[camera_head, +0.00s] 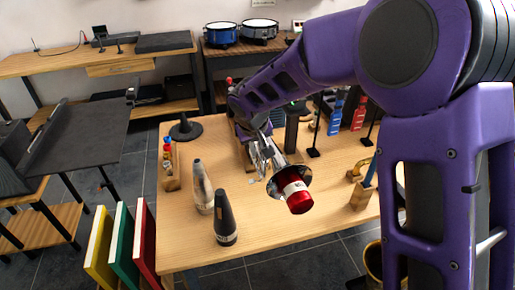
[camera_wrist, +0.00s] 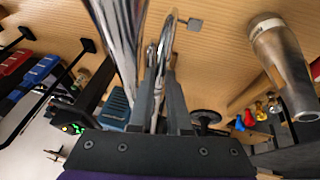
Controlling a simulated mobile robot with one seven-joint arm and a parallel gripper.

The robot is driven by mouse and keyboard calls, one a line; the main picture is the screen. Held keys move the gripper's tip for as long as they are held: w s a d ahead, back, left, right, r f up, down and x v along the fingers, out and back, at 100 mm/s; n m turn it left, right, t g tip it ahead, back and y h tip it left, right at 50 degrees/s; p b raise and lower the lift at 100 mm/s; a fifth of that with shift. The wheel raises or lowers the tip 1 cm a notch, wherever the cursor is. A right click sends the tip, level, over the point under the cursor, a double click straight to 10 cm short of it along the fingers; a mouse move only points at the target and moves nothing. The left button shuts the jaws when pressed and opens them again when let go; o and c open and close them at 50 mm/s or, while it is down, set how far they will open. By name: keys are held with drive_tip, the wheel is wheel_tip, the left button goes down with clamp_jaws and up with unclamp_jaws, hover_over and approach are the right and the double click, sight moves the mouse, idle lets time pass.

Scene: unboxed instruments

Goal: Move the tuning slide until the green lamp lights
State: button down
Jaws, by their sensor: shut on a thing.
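A silver brass instrument (camera_head: 265,160) lies over the table, its bell at the near end with a red mute (camera_head: 299,200) in it. My gripper (camera_wrist: 164,75) is shut on a thin, curved silver tube, apparently the tuning slide (camera_wrist: 163,45). In the head view my gripper (camera_head: 250,143) is partly hidden by my arm and the instrument. A dark box (camera_wrist: 75,125) at left in the wrist view shows a green glow and small reddish marks; which lamp is lit is unclear.
A grey mute (camera_head: 202,188) and a black mute (camera_head: 225,220) stand at the table's near left. A wooden block (camera_head: 361,195) stands right. The front middle (camera_head: 270,235) is clear.

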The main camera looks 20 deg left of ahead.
drive_tip(key=shift+s+d+f+b, duration=0.15)
drive_tip(key=shift+s+d+b, duration=0.1)
drive_tip(key=shift+s+b, duration=0.25)
drive_tip(key=shift+d, duration=0.1)
drive_tip(key=c, duration=1.1)
unclamp_jaws()
drive_tip(key=shift+c, duration=0.2)
drive_tip(key=shift+r, duration=0.2)
drive_tip(key=a+p+v, duration=0.1)
drive_tip(key=p+v, duration=0.1)
drive_tip(key=v, duration=1.5)
drive_tip(key=shift+d+r, duration=0.15)
drive_tip(key=shift+d, duration=0.3)
